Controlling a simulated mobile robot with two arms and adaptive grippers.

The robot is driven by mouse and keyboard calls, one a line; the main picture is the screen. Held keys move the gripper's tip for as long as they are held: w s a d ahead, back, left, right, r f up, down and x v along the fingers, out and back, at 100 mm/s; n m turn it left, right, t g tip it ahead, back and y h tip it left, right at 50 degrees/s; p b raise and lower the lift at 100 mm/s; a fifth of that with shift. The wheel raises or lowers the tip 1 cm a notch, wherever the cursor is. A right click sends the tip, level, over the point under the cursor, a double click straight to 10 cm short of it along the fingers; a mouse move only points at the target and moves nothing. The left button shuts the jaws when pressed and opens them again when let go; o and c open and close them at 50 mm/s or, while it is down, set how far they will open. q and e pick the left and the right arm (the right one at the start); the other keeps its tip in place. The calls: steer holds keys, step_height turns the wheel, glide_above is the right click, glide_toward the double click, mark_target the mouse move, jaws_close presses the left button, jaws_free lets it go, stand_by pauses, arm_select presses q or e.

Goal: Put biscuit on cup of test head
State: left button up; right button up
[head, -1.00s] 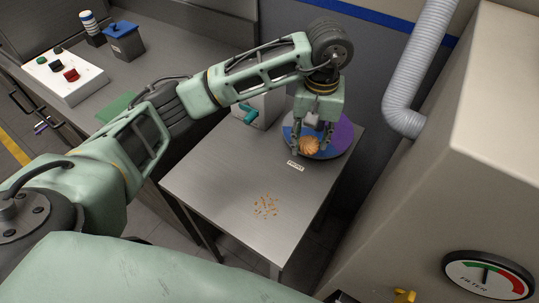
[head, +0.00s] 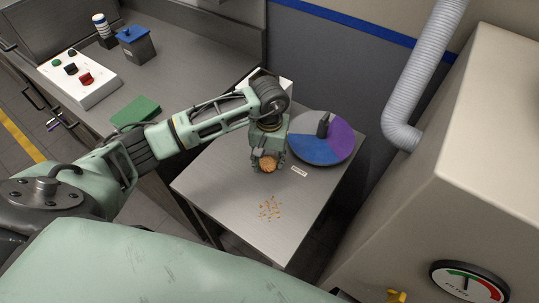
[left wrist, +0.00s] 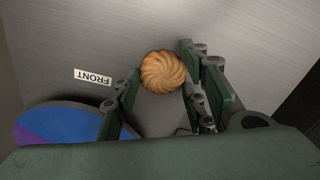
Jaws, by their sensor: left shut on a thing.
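My left gripper (head: 268,160) is shut on a round, golden, swirl-ridged biscuit (head: 268,164). It holds the biscuit over the steel table, left of the coloured disc. The left wrist view shows the biscuit (left wrist: 163,72) between the green-padded fingers of the gripper (left wrist: 160,80). The round disc (head: 340,143) has blue, purple and grey sectors and a dark upright piece (head: 323,125) on it. A pale box (head: 284,86) stands behind my left arm, mostly hidden. I cannot make out a test head cup. My right gripper is not in view.
Crumbs (head: 270,209) lie on the steel table (head: 225,192). A FRONT label (head: 299,172) lies before the disc. A control box (head: 80,77), blue-lidded container (head: 135,45) and green pad (head: 134,112) are on the left counter. A beige cabinet (head: 480,130) stands right.

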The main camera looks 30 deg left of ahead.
arm_select(q)
steer(key=shift+f, duration=0.25)
steer(key=o, duration=0.7)
steer(key=shift+r, duration=0.1)
